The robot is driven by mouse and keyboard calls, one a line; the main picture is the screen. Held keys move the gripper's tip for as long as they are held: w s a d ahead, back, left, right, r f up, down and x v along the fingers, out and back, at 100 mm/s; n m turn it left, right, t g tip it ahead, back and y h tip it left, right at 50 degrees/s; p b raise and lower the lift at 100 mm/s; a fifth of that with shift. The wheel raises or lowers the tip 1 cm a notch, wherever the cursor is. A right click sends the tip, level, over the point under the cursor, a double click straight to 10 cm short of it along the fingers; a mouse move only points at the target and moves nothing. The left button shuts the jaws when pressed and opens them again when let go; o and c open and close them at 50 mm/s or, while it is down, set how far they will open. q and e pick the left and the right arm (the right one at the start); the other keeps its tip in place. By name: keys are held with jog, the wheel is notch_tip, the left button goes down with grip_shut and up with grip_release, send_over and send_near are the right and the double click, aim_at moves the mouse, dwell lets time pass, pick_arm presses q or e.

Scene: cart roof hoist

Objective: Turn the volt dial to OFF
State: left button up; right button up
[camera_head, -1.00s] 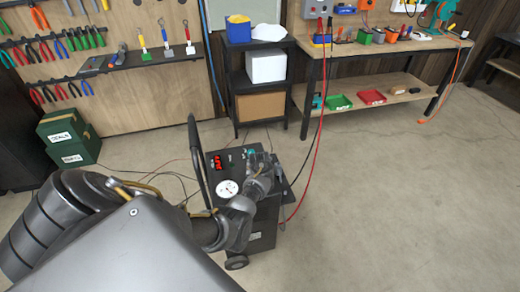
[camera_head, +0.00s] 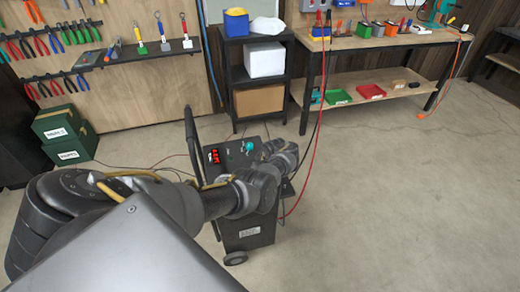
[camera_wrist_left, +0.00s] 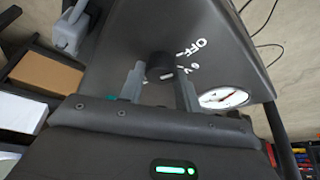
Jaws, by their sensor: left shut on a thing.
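The volt dial (camera_wrist_left: 160,66) is a round black knob on the dark sloping panel of the cart (camera_wrist_left: 215,30). White OFF lettering (camera_wrist_left: 190,47) and a smaller voltage mark stand beside it in the left wrist view. My left gripper (camera_wrist_left: 160,75) has one finger on each side of the knob and is shut on it. The knob's pointer is not clear. In the head view the cart (camera_head: 248,212) stands in the middle, and my left arm hides the dial and the fingertips. My right gripper is not in view.
A white round gauge (camera_wrist_left: 223,98) sits close beside the gripper. Red cables (camera_head: 317,120) hang right of the cart. A black shelf (camera_head: 237,75) stands behind; floor at right is clear.

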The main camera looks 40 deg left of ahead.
pick_arm(q)
jog(key=shift+n, duration=0.3)
dwell(0.4)
jog(key=o, duration=1)
jog(key=p+v, duration=0.3)
jog(key=v, duration=0.7)
jog(key=shift+w+d+r, duration=0.15)
jog(key=shift+r, duration=0.25)
jog(key=shift+f, duration=0.15)
